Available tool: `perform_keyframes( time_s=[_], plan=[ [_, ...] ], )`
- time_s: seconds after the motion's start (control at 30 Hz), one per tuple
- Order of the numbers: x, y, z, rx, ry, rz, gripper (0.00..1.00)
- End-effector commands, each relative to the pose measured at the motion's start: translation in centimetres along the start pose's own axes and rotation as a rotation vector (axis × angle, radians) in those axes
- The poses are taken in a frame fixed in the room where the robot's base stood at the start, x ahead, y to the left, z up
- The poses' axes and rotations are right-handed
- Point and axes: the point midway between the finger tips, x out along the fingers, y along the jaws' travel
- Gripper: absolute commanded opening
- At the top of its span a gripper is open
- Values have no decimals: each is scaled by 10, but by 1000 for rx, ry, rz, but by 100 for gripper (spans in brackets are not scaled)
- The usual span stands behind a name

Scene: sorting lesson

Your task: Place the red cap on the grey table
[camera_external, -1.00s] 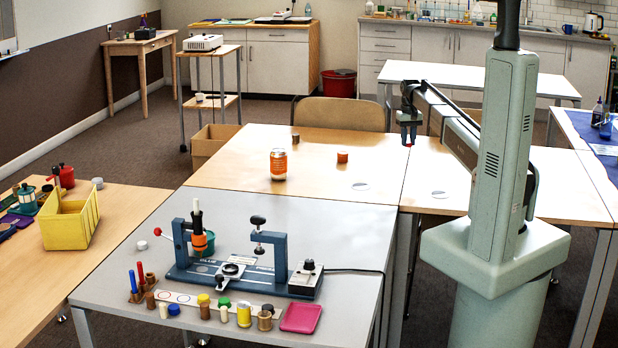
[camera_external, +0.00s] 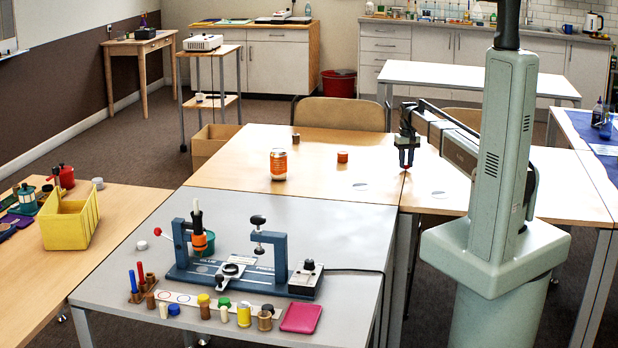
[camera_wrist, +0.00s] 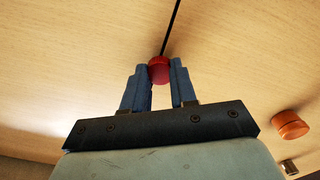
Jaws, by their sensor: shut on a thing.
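My gripper (camera_external: 406,163) is shut on the small red cap (camera_external: 406,169), which shows just below the fingertips in the external view. In the wrist view the red cap (camera_wrist: 159,70) sits between the tips of the two blue-grey fingers. The gripper is over the wooden tables, near the seam between two of them. The grey table (camera_external: 345,222) stands nearer the camera, to the left of and in front of the gripper. Whether the cap touches the wood cannot be told for sure.
On the wooden table (camera_external: 240,165) stand an orange-labelled jar (camera_external: 278,164) and an orange-red lid (camera_external: 342,156). The grey table carries a blue press rig (camera_external: 228,268), several small bottles and caps, and a pink tray (camera_external: 301,317). Its far right part is clear.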

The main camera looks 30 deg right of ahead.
Motion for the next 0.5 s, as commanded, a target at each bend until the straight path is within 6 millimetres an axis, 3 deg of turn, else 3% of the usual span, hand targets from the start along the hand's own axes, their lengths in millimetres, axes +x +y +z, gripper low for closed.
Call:
perform_keyframes(
  time_s=[0.43, 0.47, 0.5],
  plan=[
    [9, 0, 0, 0, 0, 0, 0],
    [9, 0, 0, 0, 0, 0, 28],
    [9, 0, 0, 0, 0, 0, 32]
  ],
)
